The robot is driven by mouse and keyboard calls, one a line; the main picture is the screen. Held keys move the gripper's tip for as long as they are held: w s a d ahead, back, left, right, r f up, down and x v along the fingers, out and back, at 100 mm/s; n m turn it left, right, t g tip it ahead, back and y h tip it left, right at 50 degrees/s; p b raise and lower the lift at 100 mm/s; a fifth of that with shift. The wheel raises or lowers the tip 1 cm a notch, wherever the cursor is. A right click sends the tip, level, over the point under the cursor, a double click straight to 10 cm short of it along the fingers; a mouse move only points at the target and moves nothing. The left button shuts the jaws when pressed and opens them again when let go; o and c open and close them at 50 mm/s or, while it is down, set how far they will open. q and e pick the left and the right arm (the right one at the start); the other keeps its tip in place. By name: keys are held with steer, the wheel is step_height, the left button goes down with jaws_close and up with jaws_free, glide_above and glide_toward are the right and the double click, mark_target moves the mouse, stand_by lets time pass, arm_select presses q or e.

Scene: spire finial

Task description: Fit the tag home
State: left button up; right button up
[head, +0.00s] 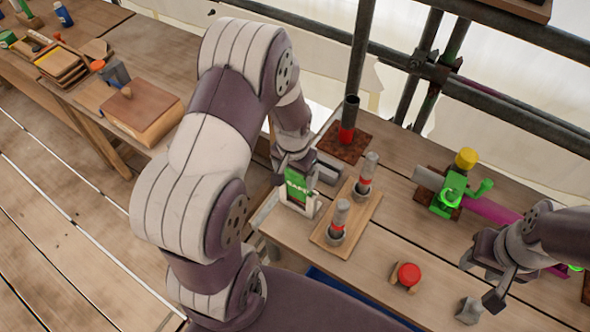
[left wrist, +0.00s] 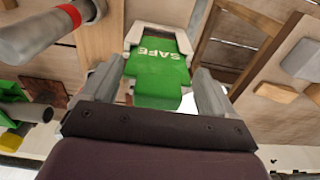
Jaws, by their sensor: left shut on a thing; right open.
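The green tag (head: 297,187), lettered SAFE, is at the left end of the work table. It also fills the middle of the left wrist view (left wrist: 158,72). My left gripper (head: 292,172) is shut on the tag, with one finger on either side. A pale holder (head: 310,208) stands around the tag's lower part. In the left wrist view the holder (left wrist: 137,30) shows a dark slot beyond the tag's far end. How deep the tag sits in it I cannot tell. My right gripper (head: 480,283) is open and empty over the table's right part.
A wooden board (head: 352,228) with two grey, red-banded posts stands right of the tag. Behind it is a dark tube with a red band (head: 349,120). A green clamp with a yellow knob (head: 452,188) and a red-topped piece (head: 407,275) are further right. Scaffold poles run behind.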

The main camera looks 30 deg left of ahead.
arm_select(q)
steer(key=shift+f+b, duration=1.6)
steer(key=shift+f, duration=0.9)
steer(key=o, duration=1.1)
steer(key=shift+c, duration=0.2)
steer(key=shift+r, duration=0.1)
step_height(320, 180, up, 9)
steer(key=p, duration=0.8)
steer(key=shift+s, duration=0.25)
